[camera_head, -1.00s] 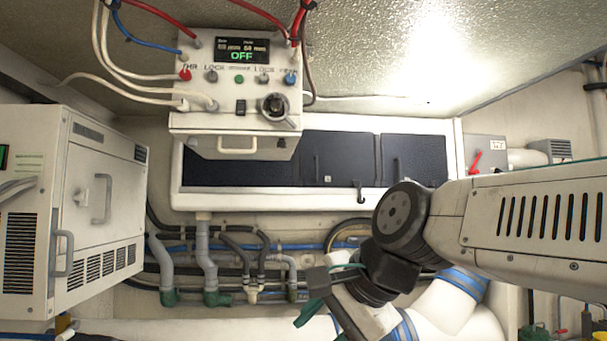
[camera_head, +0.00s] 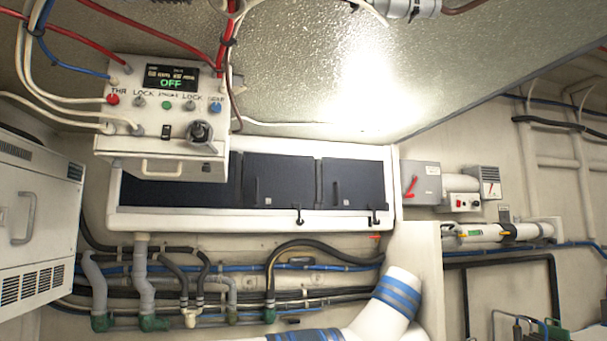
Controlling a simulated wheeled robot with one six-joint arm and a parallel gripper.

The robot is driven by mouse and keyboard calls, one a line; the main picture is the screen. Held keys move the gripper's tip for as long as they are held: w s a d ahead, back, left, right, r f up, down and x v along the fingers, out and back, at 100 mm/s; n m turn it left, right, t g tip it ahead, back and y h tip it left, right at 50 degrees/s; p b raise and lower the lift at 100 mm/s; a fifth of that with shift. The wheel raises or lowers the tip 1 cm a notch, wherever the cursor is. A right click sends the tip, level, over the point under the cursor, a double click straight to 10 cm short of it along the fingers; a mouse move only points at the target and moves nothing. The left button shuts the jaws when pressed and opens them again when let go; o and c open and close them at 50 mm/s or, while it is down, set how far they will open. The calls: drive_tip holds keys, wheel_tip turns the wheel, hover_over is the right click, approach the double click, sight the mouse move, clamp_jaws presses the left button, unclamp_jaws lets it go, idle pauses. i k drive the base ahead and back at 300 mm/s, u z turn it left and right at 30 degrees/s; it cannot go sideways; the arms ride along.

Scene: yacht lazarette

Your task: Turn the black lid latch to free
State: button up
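A white control box (camera_head: 150,110) with a lit screen reading OFF hangs at the upper left. A black rotary part (camera_head: 200,132) sits at the right of its front, above a lower panel with a pale handle (camera_head: 162,168). Two small black hook-shaped catches, a left one (camera_head: 298,215) and a right one (camera_head: 376,214), hang on the lower white frame of a dark-panelled locker (camera_head: 283,182). I cannot tell which of these is the lid latch, or its locked or free state. My gripper is not in view.
Red, blue and white cables (camera_head: 120,30) run above the control box. A white vented cabinet (camera_head: 38,225) stands at the left. Hoses and pipes (camera_head: 180,270) run under the locker. A grey switch box with a red lever (camera_head: 421,183) is on the right wall.

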sight(206, 169)
drive_tip(key=z, duration=0.6)
drive_tip(key=i, duration=0.95)
drive_tip(key=u, duration=0.4)
